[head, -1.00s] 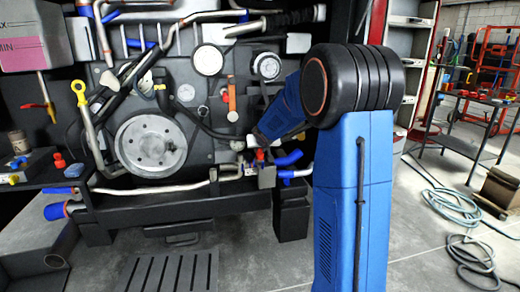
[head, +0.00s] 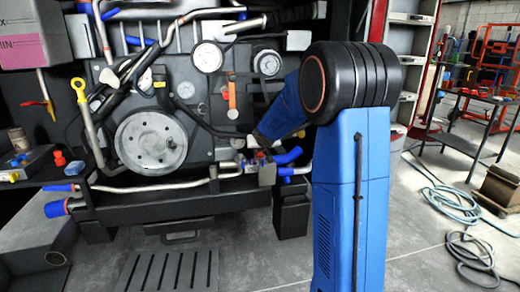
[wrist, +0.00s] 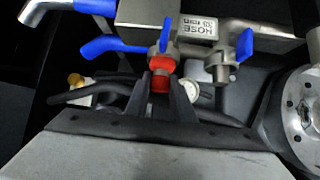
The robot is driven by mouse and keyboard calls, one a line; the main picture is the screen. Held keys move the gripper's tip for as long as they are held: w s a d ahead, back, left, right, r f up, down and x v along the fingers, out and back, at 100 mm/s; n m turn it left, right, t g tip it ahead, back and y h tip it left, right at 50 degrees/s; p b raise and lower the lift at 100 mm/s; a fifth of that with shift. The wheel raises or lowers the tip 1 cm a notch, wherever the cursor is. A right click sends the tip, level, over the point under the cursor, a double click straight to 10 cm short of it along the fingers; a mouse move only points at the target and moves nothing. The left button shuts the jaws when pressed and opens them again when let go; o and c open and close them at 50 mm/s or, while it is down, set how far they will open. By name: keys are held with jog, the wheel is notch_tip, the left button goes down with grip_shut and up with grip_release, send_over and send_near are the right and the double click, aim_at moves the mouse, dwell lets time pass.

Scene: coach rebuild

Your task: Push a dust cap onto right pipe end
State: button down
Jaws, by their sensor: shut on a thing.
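A red dust cap (wrist: 160,84) sits between the two fingertips of my gripper (wrist: 166,92) in the wrist view, and the fingers are shut on it. It lines up with the lower end of the left blue-handled valve (wrist: 166,42); whether it is on that pipe end or just in front of it I cannot tell. The right valve (wrist: 221,56), also with a blue handle, has a bare metal pipe end (wrist: 222,74) to the right of my fingers. In the head view my gripper is mostly hidden by my arm and the valve clutter.
A metal block marked HOSE (wrist: 202,27) and blue hoses (wrist: 97,45) crowd the valves. A round metal flange (wrist: 300,108) stands at the right. In the head view a red cap (head: 59,159) sits on the left shelf. The floor right of my arm has a loose hose (head: 450,207).

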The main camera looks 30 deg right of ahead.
jog(key=shift+f, duration=0.35)
jog(key=c, duration=1.4)
grip_release()
jog(key=shift+c, duration=0.2)
jog(key=shift+o, duration=0.3)
jog(key=o, duration=0.3)
jog(key=shift+o, duration=0.2)
jog(key=shift+s, duration=0.1)
jog(key=v, duration=0.7)
jog(key=shift+s+r, duration=0.25)
jog(key=shift+r, duration=0.05)
jog(key=shift+a, duration=0.15)
jog(key=v, duration=1.7)
jog(key=shift+r, duration=0.25)
